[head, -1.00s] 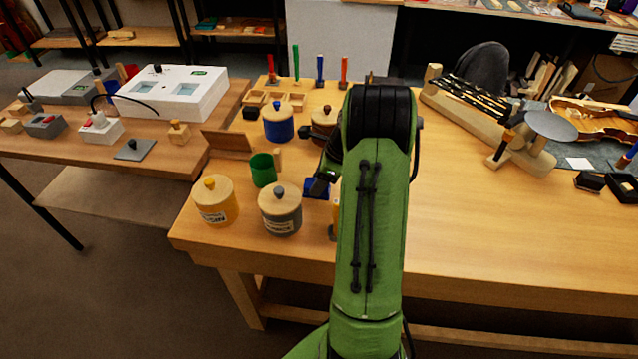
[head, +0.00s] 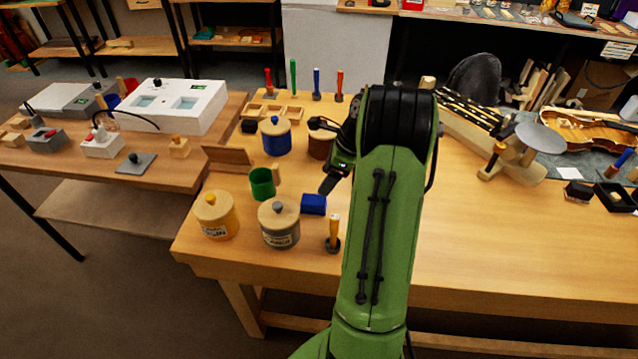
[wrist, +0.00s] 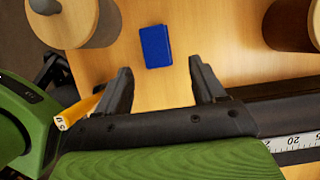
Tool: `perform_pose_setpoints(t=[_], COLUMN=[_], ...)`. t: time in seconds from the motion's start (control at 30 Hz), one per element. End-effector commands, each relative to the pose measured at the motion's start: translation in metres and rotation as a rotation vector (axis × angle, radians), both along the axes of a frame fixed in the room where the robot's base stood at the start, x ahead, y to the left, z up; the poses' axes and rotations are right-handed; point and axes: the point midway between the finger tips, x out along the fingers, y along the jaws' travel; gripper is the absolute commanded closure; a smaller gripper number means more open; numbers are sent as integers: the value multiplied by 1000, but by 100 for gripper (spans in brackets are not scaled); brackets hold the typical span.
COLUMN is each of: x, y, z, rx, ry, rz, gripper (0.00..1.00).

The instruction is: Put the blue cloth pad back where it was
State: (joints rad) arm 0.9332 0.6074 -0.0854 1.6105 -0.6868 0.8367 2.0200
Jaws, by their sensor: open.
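The blue cloth pad (head: 313,204) lies flat on the wooden bench, right of the grey lidded jar (head: 279,225) and behind the small yellow-handled tool (head: 334,232). In the wrist view the pad (wrist: 156,46) lies beyond my fingertips, roughly between their lines and a little left of centre. My gripper (wrist: 160,80) is open and empty, apart from the pad. In the head view my gripper (head: 330,180) is above the bench, just up and right of the pad, partly hidden by my arm.
A brown jar (head: 320,145) is partly behind my arm. The bench's right front area is clear.

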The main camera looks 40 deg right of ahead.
Motion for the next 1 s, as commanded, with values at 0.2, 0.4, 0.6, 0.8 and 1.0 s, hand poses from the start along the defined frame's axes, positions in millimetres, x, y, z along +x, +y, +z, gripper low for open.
perform_pose_setpoints(t=[0.2,0.4,0.6,0.8,1.0], x=[-11,0,-17,-98,-163], y=[-9,34,160,257,282], z=[37,73,140,165,153], rx=[-1,-111,-435,-785,-1037], ry=[-1,-46,-168,-293,-360], rz=[0,228,923,1680,2191], gripper=[31,31,31,31,31])
